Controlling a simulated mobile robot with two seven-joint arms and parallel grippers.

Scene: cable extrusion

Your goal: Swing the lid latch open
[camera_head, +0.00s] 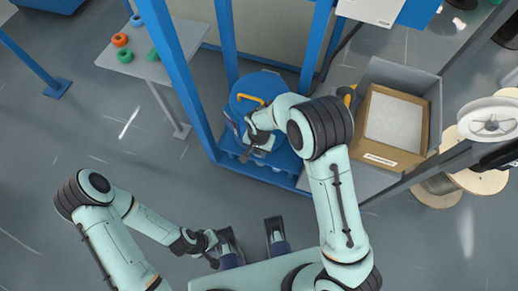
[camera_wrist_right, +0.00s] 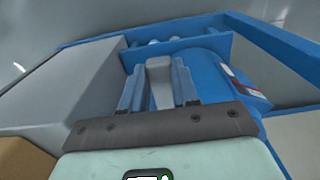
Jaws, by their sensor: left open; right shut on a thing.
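A round blue drum with a blue lid (camera_head: 262,88) stands in a blue frame in the head view; an orange handle (camera_head: 250,98) is on top. The blue drum also shows in the right wrist view (camera_wrist_right: 208,68). My right gripper (camera_head: 258,145) is at the drum's near side. In the right wrist view, a grey bar (camera_wrist_right: 158,80), seemingly the lid latch, sits between the fingers of my right gripper (camera_wrist_right: 158,92), which is shut on it. The latch is mostly hidden by my right arm in the head view. My left gripper (camera_head: 213,248) is open and empty, low and away from the drum.
Blue posts (camera_head: 180,75) rise beside the drum. A grey bin (camera_head: 425,88) with a cardboard box (camera_head: 380,155) stands to the right. Cable spools (camera_head: 492,122) are further right. A small table (camera_head: 150,65) with coloured rings is at upper left. The floor at left is mostly clear.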

